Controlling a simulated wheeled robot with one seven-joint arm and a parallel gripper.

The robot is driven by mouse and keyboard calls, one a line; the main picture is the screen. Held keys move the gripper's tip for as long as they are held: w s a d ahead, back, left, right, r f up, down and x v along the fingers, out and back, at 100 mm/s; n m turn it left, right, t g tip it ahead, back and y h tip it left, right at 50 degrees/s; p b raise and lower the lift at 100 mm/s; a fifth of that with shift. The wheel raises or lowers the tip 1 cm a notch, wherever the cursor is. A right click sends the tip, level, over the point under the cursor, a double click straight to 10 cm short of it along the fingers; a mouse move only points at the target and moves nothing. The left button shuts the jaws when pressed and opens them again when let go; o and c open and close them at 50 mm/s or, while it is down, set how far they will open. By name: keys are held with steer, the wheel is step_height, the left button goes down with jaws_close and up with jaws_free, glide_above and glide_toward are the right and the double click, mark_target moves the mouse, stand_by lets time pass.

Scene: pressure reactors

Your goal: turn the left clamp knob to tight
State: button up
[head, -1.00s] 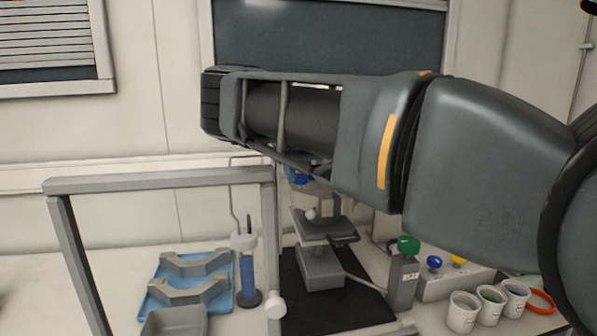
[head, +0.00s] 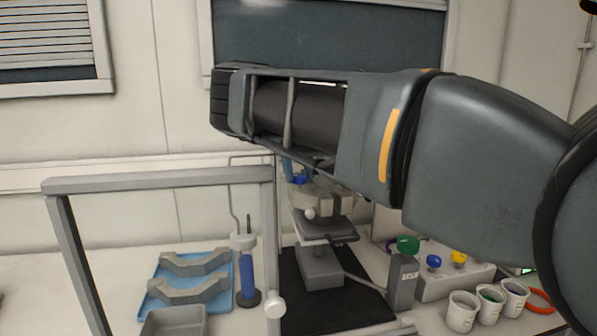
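The reactor stands on a black mat (head: 325,310) behind the grey frame, and its upper part is covered by my arm. Its pale grey body (head: 335,200) shows just under the arm, with small blue parts (head: 299,179) at its left; I cannot tell whether one of these is the left clamp knob. A white round knob (head: 310,214) sits at the front, above the grey base block (head: 319,268). My arm reaches in from the right across the reactor. My gripper does not show; the arm hides that area, so any contact with a knob cannot be seen.
A grey frame (head: 160,183) with a white knob (head: 275,305) stands front left. Behind it are a blue tray (head: 226,297) with grey clamp pieces, a grey bin (head: 173,322) and a blue cylinder (head: 247,274). Several cups (head: 463,311) and a control box (head: 436,286) stand right.

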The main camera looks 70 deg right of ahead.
steer(key=o, duration=0.3)
stand_by(0.4)
steer(key=n, duration=0.2)
steer(key=n+g+h, duration=0.1)
steer(key=n, duration=0.1)
steer(key=shift+w+a+h, duration=0.1)
steer(key=shift+a+h, duration=0.1)
steer(key=shift+h, duration=0.1)
steer(key=n+h+b, duration=0.1)
steer(key=n, duration=0.2)
steer(key=shift+f, duration=0.15)
steer(key=w+a+r+m+g+h+b, duration=0.1)
steer(key=w+a+r+m+g+h, duration=0.15)
steer(key=r, duration=0.55)
steer(key=w+a+r+m+g+h, duration=0.1)
steer(key=r+m+g+h, duration=0.15)
steer(key=r, duration=0.45)
steer(key=s+r+m+g, duration=0.3)
steer(key=s+r, duration=0.1)
steer(key=r, duration=0.5)
steer(key=s+r+m+g, duration=0.2)
steer(key=s+r, duration=0.3)
steer(key=r, duration=0.5)
steer(key=shift+s+a+r+m+g+y+b, duration=0.2)
steer(key=shift+a+r+m+g+y+b, duration=0.1)
steer(key=shift+m+g+y+b, duration=0.15)
